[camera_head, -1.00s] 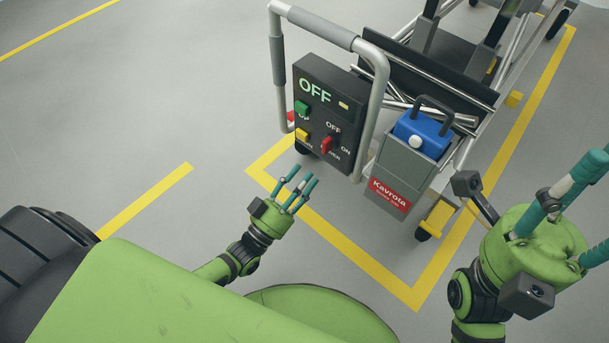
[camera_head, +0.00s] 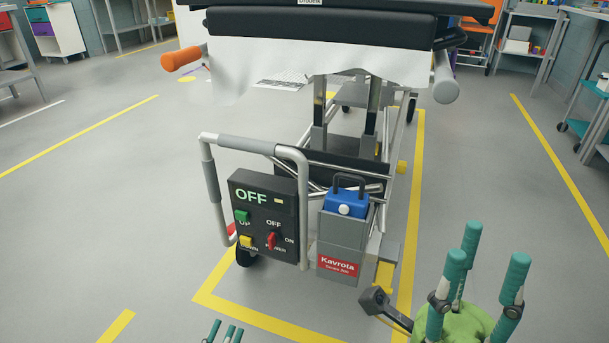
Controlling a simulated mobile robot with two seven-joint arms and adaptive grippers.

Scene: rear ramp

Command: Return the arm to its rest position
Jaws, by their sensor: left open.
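My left gripper (camera_head: 223,333) shows only as teal fingertips at the bottom edge of the head view. Its fingers are apart and hold nothing; the rest of the hand and arm is below the frame. My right gripper (camera_head: 480,275) is at the lower right, its three teal fingers pointing up, spread and empty. The control panel (camera_head: 262,215) reads OFF and has a green button, a yellow button and a red power switch. The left gripper is below the panel in the picture, apart from it.
Shelves (camera_head: 528,40) stand far off. Open floor lies left.

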